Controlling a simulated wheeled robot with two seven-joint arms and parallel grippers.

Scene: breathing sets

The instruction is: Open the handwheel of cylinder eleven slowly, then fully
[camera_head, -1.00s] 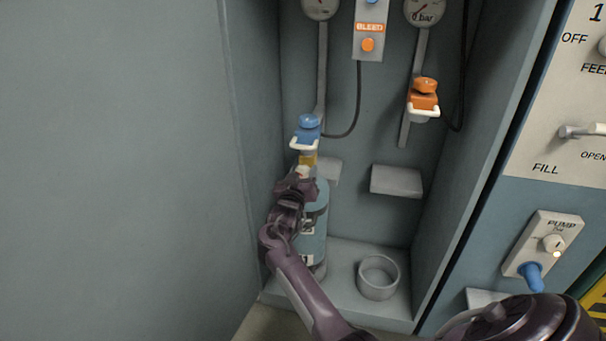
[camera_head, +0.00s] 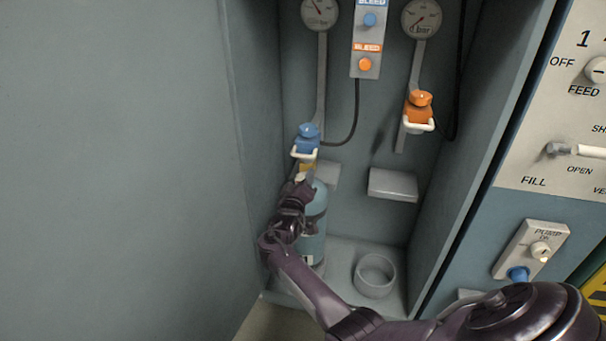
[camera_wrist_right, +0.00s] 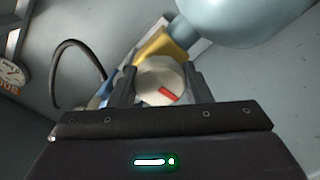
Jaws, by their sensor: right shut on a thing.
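A blue-grey cylinder (camera_head: 314,225) stands upright in the left bay of the cabinet; my right arm hides part of it. Its pale round handwheel (camera_wrist_right: 160,80) with a red mark shows in the right wrist view, between the two dark fingers of my right gripper (camera_wrist_right: 158,88). The gripper is shut on the handwheel. In the head view the right gripper (camera_head: 300,188) is at the cylinder's top, just below a blue connector (camera_head: 307,138) with a white handle. A yellow fitting (camera_wrist_right: 155,48) sits beside the handwheel. My left gripper is not in view.
An orange connector (camera_head: 418,108), an empty ring holder (camera_head: 374,277) and a grey bracket (camera_head: 393,184) are on the right side of the bay. Two gauges and a bleed panel (camera_head: 367,40) are above. The cabinet's side walls are close. A control panel (camera_head: 545,110) is at right.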

